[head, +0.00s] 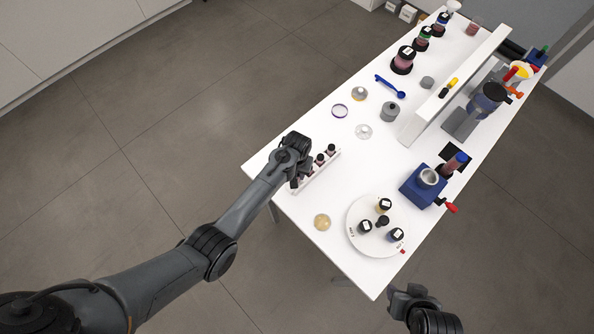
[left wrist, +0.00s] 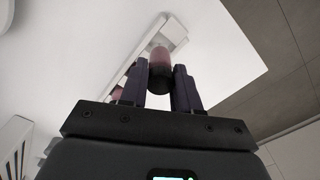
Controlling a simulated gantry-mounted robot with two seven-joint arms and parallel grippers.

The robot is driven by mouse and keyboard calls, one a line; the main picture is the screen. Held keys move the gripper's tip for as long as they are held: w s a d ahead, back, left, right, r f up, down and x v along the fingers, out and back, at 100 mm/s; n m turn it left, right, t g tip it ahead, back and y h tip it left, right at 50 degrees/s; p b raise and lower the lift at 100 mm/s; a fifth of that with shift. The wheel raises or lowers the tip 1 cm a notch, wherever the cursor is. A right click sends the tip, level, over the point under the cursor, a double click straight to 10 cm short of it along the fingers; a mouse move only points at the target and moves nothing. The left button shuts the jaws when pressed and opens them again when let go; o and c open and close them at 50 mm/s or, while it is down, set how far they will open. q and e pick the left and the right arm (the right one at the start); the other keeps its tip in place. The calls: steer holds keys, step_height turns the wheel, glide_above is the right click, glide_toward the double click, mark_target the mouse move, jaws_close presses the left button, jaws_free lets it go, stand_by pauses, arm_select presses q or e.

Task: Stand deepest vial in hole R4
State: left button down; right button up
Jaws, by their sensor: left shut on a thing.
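My left gripper (head: 298,182) is at the near-left part of the white table, over the near end of a narrow white rack (head: 327,168). In the left wrist view its two fingers (left wrist: 160,88) are shut on a vial (left wrist: 160,58) with a dark top and a pinkish-red body. The vial's far end is against the white rack (left wrist: 176,36) in that view; I cannot tell whether it sits in a hole. Two dark-capped vials (head: 320,159) (head: 331,150) stand in the rack beside the gripper. Hole labels are not readable. My right gripper (head: 412,293) is beyond the table's near edge, its jaws unclear.
A round white turntable (head: 358,205) with several dark jars stands right of the rack, a tan dome (head: 322,222) beside it. A blue block with a metal cup (head: 420,188) is further right. A raised white shelf (head: 455,85) runs along the back. Bare table lies between.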

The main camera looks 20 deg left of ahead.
arm_select(q)
steer(key=shift+f+b, duration=0.6)
steer(key=shift+f, duration=0.55)
steer(key=shift+f+b, duration=0.7)
steer(key=shift+f, duration=0.35)
steer(key=shift+f, duration=0.1)
steer(key=shift+f, duration=0.2)
steer(key=c, duration=0.8)
jaws_free()
steer(key=shift+o, duration=0.3)
